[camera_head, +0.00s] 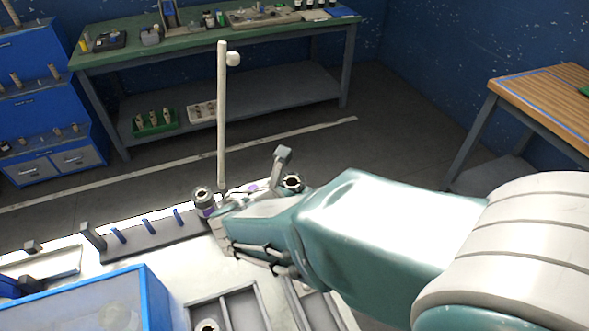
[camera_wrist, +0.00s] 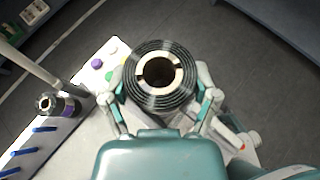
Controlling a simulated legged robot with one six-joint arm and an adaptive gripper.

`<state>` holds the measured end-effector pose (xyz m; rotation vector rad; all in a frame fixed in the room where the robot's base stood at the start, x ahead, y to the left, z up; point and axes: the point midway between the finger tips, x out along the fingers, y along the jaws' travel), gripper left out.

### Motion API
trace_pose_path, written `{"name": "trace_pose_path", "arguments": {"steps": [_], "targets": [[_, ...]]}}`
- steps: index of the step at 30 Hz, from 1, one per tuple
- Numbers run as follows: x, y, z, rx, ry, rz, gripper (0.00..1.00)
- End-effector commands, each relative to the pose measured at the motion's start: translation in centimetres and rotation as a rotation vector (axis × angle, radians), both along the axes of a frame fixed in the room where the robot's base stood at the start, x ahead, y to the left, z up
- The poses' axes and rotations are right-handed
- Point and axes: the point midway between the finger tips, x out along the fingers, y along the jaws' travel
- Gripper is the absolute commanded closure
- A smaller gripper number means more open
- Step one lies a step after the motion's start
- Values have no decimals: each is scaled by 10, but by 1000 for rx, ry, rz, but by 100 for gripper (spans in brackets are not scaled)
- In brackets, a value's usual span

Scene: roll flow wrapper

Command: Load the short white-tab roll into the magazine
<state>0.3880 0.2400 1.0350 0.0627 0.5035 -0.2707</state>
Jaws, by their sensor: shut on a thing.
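A dark, wound roll with a pale core (camera_wrist: 160,77) sits between the two fingers of my gripper (camera_wrist: 163,103) in the wrist view. The fingers touch it from both sides, and its open end faces the camera. Whether it has a white tab I cannot tell. A roll end beside my arm in the head view (camera_head: 292,183) is probably this roll; my arm hides the fingertips there. A second roll with a purple band (camera_head: 203,197) stands at the foot of a white post; it also shows at left in the wrist view (camera_wrist: 47,103). I cannot tell which part is the magazine.
The white post (camera_head: 222,110) rises behind the worktop. A grey rack with blue pegs (camera_head: 150,236) lies left of my arm. A compartment tray (camera_head: 222,296) holding a roll, and a blue-edged box (camera_head: 90,300), are at the front. Coloured buttons (camera_wrist: 104,68) sit near the held roll.

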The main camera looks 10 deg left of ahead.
Motion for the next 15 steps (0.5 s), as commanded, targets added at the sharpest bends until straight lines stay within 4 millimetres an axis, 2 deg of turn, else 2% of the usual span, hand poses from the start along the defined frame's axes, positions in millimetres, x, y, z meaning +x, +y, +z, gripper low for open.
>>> {"name": "trace_pose_path", "arguments": {"steps": [15], "targets": [[0,0,-11,1,0,0,81]]}}
